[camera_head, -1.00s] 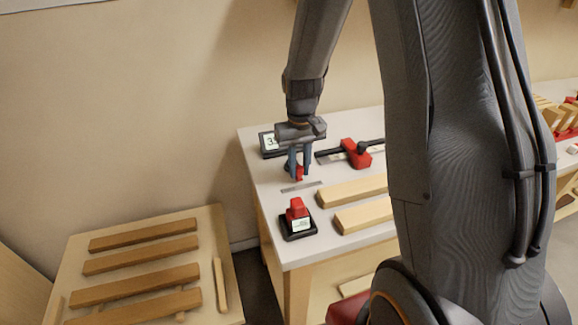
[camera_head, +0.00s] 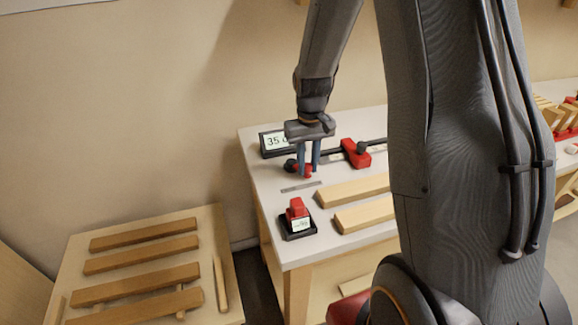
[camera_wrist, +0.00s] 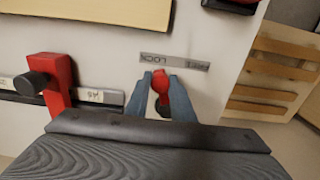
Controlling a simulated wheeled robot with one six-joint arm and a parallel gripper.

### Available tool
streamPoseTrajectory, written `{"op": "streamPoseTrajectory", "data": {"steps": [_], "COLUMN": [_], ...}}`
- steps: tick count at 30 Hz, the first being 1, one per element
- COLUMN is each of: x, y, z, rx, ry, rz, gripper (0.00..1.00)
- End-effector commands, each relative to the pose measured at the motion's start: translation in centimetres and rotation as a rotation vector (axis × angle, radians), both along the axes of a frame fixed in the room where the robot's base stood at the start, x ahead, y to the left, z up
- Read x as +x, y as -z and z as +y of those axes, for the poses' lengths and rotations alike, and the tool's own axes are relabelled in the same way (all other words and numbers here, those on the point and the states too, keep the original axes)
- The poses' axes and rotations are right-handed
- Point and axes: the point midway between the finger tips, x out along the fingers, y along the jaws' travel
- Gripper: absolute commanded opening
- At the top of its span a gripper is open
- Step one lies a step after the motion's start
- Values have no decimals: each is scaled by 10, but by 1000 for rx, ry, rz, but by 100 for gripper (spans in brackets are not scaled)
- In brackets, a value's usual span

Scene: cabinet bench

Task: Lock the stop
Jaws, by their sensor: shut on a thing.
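My gripper (camera_head: 308,172) reaches down to the bench with its two blue fingers around a red lever (camera_wrist: 161,85). The lever also shows between and beside the fingers in the head view (camera_head: 307,169). Its dark pivot is partly hidden by the wrist. A grey label strip (camera_wrist: 174,62) lies just past the fingertips, with LOCK and a second word, seemingly FREE. The lever's tip points towards the LOCK word. The red stop (camera_head: 357,154) with a black knob sits on the dark rail to the right; it shows at left in the wrist view (camera_wrist: 58,88).
A display (camera_head: 274,142) reading about 35 stands behind my gripper, partly covered. A red device on a black base (camera_head: 298,220) stands at the bench's front left. Wooden boards (camera_head: 352,190) lie front right. A lower wooden table (camera_head: 215,225) with several slats is at left.

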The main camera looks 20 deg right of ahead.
Motion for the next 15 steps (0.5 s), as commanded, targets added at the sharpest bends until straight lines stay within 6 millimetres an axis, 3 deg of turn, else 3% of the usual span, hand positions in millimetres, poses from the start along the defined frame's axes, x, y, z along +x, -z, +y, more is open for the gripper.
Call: {"op": "streamPoseTrajectory", "data": {"steps": [15], "x": [4], "y": [0], "z": [-11], "rx": [0], "ry": [0], "rz": [0], "gripper": [15]}}
